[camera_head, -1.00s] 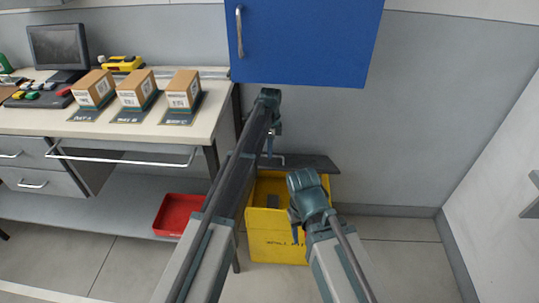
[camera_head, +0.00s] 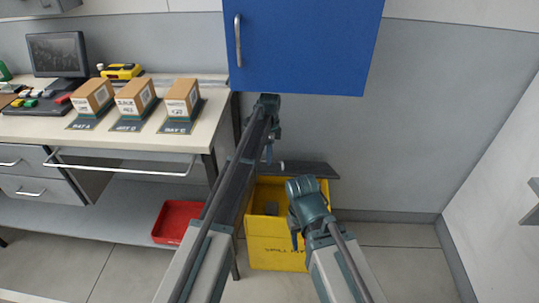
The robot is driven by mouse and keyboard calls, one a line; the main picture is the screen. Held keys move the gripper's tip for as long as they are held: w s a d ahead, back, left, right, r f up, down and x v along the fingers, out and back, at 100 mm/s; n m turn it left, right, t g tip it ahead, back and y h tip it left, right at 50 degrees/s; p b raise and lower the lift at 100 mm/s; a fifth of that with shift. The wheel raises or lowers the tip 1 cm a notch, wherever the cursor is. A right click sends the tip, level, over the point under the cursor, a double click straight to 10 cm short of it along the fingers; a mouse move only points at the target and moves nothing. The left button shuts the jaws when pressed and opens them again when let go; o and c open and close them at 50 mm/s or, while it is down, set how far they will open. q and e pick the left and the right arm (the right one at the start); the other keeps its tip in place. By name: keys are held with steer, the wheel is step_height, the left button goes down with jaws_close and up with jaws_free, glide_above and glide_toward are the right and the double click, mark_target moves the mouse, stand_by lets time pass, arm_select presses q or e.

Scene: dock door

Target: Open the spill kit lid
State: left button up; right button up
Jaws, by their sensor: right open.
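The yellow spill kit box (camera_head: 277,256) stands on the floor against the back wall, below the blue cabinet. Its dark lid (camera_head: 310,170) is raised at the back of the box, and the box's inside shows, with a grey item (camera_head: 271,208) in it. My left gripper (camera_head: 268,150) is above the box's back left, near the lid's left end; its fingers are too small and partly hidden to judge. My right gripper (camera_head: 296,238) points down over the box's front right and hides part of it.
The blue cabinet (camera_head: 305,45) hangs just above my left wrist. A workbench (camera_head: 40,128) with several items, including cartons (camera_head: 181,97), stands at the left. A red bin (camera_head: 175,220) sits on its lower shelf. The floor at the right is clear.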

arm_select(q)
steer(key=shift+r, duration=0.15)
steer(key=shift+r+p, duration=0.45)
steer(key=shift+p, duration=0.15)
steer(key=s+r+p, duration=0.2)
steer(key=s, duration=0.6)
steer(key=s+d+r+p, duration=0.1)
steer(key=s, duration=0.7)
steer(key=shift+d+r+p, duration=0.15)
steer(key=shift+r+p, duration=0.25)
